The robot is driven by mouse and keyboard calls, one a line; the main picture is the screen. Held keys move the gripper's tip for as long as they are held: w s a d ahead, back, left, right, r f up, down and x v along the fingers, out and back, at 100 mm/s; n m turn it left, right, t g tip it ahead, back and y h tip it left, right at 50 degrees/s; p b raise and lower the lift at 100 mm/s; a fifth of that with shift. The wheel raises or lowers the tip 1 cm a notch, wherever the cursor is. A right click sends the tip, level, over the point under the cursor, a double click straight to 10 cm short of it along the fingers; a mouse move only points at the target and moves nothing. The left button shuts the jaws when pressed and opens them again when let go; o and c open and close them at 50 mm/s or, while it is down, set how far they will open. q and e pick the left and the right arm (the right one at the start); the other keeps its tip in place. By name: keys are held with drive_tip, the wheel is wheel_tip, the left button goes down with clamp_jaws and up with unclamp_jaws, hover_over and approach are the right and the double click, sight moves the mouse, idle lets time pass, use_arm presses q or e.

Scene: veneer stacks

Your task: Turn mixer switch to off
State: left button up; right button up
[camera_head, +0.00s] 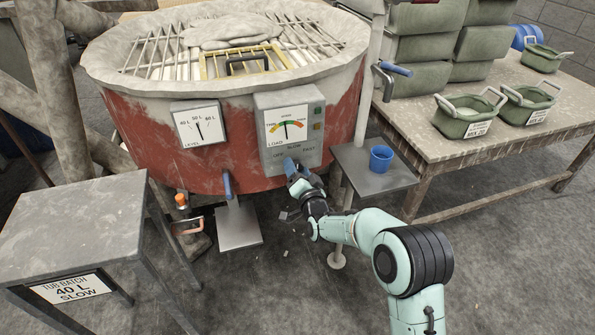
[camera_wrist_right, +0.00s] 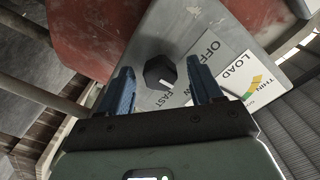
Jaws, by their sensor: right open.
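The mixer (camera_head: 125,125) is a red tub with a pale, dusty rim. Its grey control box (camera_head: 262,103) carries a load dial (camera_head: 286,128) and the printed words OFF, SLOW and FAST. The switch is a black knob (camera_wrist_right: 160,72), seen in the right wrist view and hidden by my gripper in the head view. A small white mark shows on its lower edge, but its exact setting is hard to tell. My right gripper (camera_head: 292,168) is open in front of the box; its blue fingers (camera_wrist_right: 121,92) flank the knob, with visible gaps. My left gripper is out of view.
A grey side shelf with a blue cup (camera_head: 381,159) stands right of the box. A level gauge (camera_head: 199,124) is on the tub to the left. A blue-handled lever (camera_head: 227,184) hangs below. A table (camera_head: 75,220) stands front left, a bench (camera_head: 450,140) right.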

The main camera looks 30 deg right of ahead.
drive_tip(key=shift+w, duration=0.15)
drive_tip(key=c, duration=1.1)
drive_tip(key=shift+o, duration=0.2)
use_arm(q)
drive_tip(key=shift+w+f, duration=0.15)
use_arm(e)
drive_tip(key=shift+n, duration=0.3)
drive_tip(key=shift+n+b, duration=0.5)
drive_tip(key=shift+n, duration=0.3)
drive_tip(key=shift+n+b, duration=0.35)
drive_tip(key=shift+n, duration=2.05)
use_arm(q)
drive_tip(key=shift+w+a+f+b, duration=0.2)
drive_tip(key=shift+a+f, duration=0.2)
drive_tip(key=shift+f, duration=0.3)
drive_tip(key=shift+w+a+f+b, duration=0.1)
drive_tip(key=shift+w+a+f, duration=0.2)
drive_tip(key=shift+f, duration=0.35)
use_arm(e)
drive_tip(key=shift+n, duration=1)
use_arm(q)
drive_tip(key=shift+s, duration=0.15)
